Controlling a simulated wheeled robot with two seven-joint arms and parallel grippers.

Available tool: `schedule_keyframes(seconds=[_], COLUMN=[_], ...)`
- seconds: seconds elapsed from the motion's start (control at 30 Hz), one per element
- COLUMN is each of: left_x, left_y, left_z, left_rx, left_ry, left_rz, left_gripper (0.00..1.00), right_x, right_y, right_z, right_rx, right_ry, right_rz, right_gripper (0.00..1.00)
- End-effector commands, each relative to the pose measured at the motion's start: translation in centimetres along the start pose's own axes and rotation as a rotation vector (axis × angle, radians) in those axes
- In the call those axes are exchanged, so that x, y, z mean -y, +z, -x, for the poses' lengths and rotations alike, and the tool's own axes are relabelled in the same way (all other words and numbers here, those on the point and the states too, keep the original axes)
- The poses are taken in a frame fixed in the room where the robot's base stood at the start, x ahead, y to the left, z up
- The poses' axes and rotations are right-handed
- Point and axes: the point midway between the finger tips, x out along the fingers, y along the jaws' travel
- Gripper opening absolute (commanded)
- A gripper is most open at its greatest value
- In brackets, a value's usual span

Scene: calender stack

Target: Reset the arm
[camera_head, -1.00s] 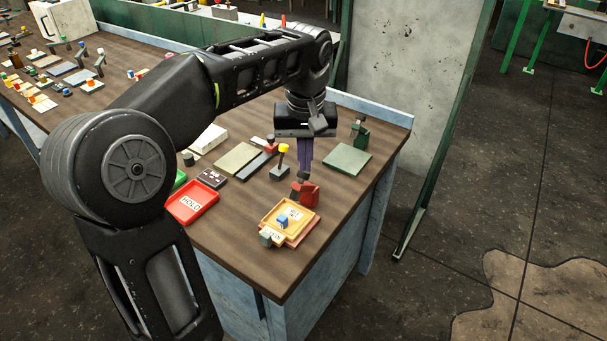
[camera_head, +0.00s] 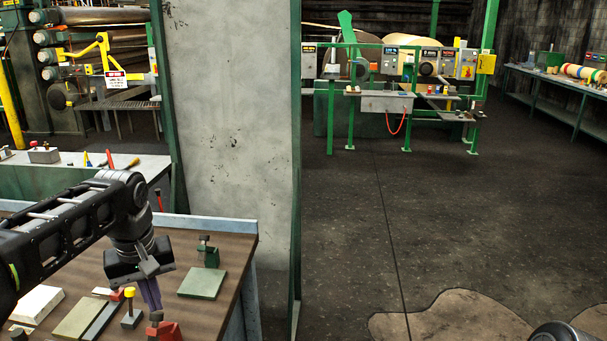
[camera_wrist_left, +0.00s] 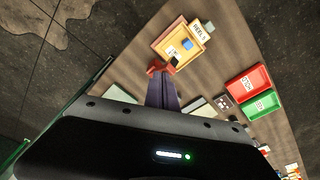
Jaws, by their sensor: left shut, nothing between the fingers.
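My left arm reaches in from the left in the head view. Its gripper (camera_head: 152,305) points down over the wooden workbench (camera_head: 235,262), with its dark fingers shut together and nothing between them. The fingertips are close to a red block-like tool (camera_head: 165,331); I cannot tell whether they touch it. In the left wrist view the shut fingers (camera_wrist_left: 161,76) point toward the same red tool and an orange tray (camera_wrist_left: 182,45) holding a small blue piece.
A green-grey plate (camera_head: 203,283) and a dark green tool (camera_head: 208,254) lie right of the gripper. A yellow-topped peg (camera_head: 130,309) stands just left. Red (camera_wrist_left: 247,82) and green (camera_wrist_left: 262,104) trays show in the wrist view. A concrete pillar (camera_head: 235,110) rises behind the bench.

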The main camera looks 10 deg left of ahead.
Motion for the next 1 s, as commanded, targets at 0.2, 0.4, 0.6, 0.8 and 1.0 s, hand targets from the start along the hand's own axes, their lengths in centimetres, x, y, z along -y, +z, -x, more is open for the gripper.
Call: schedule_keyframes(seconds=[0.2, 0.4, 0.6, 0.8, 1.0], left_x=[-5.2, -15.3, -19.2, -16.8, -12.9], left_y=[-3.2, -0.6, 8.8, 21.8, 32.8], left_z=[-1.5, -12.1, -25.2, -34.6, -38.2], left_rx=[-0.179, -0.279, -0.248, -0.104, 0.107], left_ry=[0.163, 0.336, 0.423, 0.424, 0.39], left_rz=[-0.139, -0.36, -0.454, -0.459, -0.439], left_gripper=[0.0, 0.0, 0.0, 0.0, 0.0], right_x=[0.0, 0.0, 0.0, 0.0, 0.0], right_y=[0.0, 0.0, 0.0, 0.0, 0.0], right_z=[0.0, 0.0, 0.0, 0.0, 0.0], right_rx=[0.0, 0.0, 0.0, 0.0, 0.0], right_ry=[0.0, 0.0, 0.0, 0.0, 0.0], right_rz=[0.0, 0.0, 0.0, 0.0, 0.0], right_gripper=[0.36, 0.36, 0.36, 0.36, 0.36])
